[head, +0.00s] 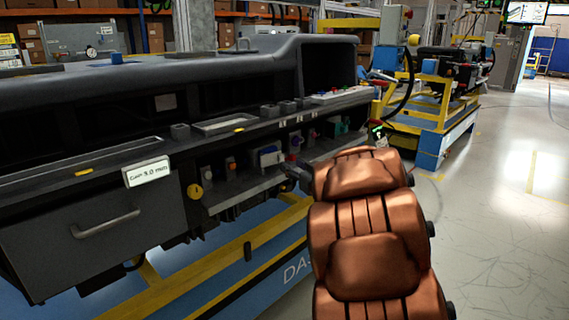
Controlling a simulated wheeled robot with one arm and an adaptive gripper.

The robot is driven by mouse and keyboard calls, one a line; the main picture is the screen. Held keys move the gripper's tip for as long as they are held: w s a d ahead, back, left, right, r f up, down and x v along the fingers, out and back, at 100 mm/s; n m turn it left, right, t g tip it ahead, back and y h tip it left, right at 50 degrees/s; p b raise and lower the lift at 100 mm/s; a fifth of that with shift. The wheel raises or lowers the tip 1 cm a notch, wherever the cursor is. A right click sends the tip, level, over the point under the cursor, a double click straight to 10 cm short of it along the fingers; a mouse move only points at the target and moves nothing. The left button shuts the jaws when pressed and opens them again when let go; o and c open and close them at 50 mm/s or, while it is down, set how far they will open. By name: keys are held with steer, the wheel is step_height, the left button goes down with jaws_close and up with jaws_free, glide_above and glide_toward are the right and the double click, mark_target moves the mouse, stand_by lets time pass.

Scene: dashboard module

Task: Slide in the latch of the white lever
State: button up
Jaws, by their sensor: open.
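My gripper (296,172) shows only as a dark piece at the left of my copper-coloured arm, just right of and slightly below the white part. It is open, with nothing seen in it. My arm hides part of the ledge to the right.
A small white sign (147,172) stands above the drawer. A yellow and blue stand (435,135) is behind my arm. The floor (510,220) at right is clear.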

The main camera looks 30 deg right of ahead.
mark_target(282, 159)
steer(key=shift+w+d+b, duration=0.15)
steer(key=shift+w+b, duration=0.3)
steer(key=shift+w, duration=2.3)
steer(key=shift+c, duration=0.2)
jaws_close()
